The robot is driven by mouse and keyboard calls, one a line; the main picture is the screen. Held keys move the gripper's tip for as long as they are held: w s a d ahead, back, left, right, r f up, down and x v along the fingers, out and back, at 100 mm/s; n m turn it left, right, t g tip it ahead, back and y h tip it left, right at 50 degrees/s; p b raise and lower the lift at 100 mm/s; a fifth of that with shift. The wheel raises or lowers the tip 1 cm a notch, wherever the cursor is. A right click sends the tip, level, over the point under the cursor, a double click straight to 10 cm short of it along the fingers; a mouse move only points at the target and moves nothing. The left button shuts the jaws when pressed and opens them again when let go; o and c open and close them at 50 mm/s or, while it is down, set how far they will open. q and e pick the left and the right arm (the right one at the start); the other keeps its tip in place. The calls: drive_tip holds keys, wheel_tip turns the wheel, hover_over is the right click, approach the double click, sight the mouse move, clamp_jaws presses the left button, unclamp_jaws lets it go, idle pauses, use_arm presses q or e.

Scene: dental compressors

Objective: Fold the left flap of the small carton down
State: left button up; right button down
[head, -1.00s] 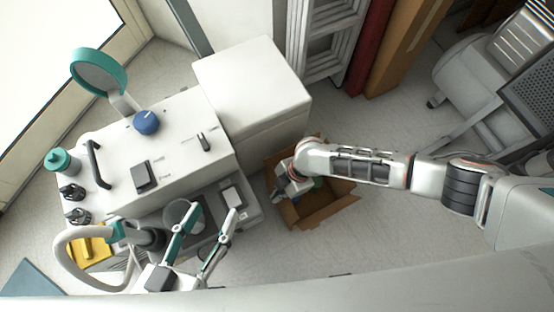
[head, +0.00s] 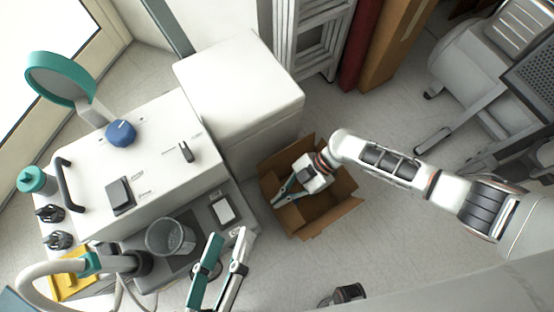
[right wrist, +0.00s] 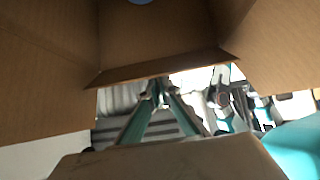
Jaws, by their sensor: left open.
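The small open-topped brown carton (head: 322,208) stands on the floor right of the white cabinets, its flaps spread around the opening. My right gripper (head: 276,198) reaches over the carton from the right, its fingers over the left side, near the left flap. Whether it touches that flap is unclear. In the right wrist view its teal fingers (right wrist: 160,90) lie below a brown cardboard panel (right wrist: 160,68); their tips look close together and I see nothing held. My left gripper (head: 229,238) is open and empty, in front of the compressor unit, away from the carton.
The white compressor unit (head: 150,160) and a white cabinet (head: 240,90) stand left of and behind the carton. A ladder (head: 312,40) leans behind it. A grey chair-like unit (head: 470,80) is at the right.

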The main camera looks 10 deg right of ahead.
drive_tip(key=shift+w+d+f+g+y, duration=0.2)
drive_tip(key=shift+d+g+y, duration=0.15)
drive_tip(key=shift+y, duration=0.45)
drive_tip(key=shift+d, duration=0.1)
drive_tip(key=c, duration=2.3)
unclamp_jaws()
drive_tip(key=shift+c, duration=0.2)
drive_tip(key=shift+r, duration=0.1)
wheel_tip(320, 180, up, 10)
